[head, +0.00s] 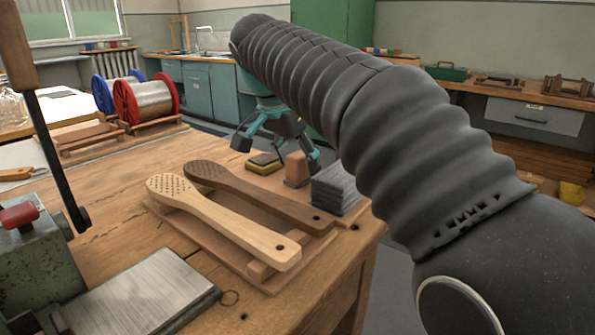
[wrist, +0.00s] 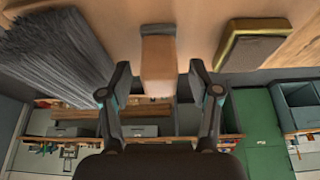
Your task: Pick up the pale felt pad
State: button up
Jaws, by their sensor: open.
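A pale tan block (head: 297,168), the closest match for the pale felt pad, stands on a wooden board at the workbench's far right end. In the wrist view the block (wrist: 158,65) lies between my two fingers, with a grey strip at its top edge. My gripper (head: 278,150) is open, with its fingers on either side of the block and visible gaps between. I cannot tell any contact. My arm crosses the right of the head view and hides part of the bench end.
A grey bristle-like stack (head: 337,190) stands close beside the block. A yellow-edged, dark-topped pad (head: 264,162) lies on its other side. A light brush handle (head: 215,215) and a dark one (head: 255,195) lie on a rack in front. Wire spools (head: 148,99) stand farther back left.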

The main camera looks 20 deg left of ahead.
aim_at(303, 155)
jog(key=shift+c, duration=0.2)
grip_shut()
jog(key=shift+r, duration=0.1)
jog(key=shift+r, duration=0.55)
jog(key=r, duration=0.1)
jog(key=d+r+p, duration=0.1)
jog(key=r, duration=0.1)
jog(key=shift+r, duration=0.3)
jog(key=s+d+r+p, duration=0.1)
jog(key=d+r, duration=0.5)
jog(key=d, duration=0.4)
jog(key=shift+d, duration=0.3)
jog(key=shift+s+r, duration=0.1)
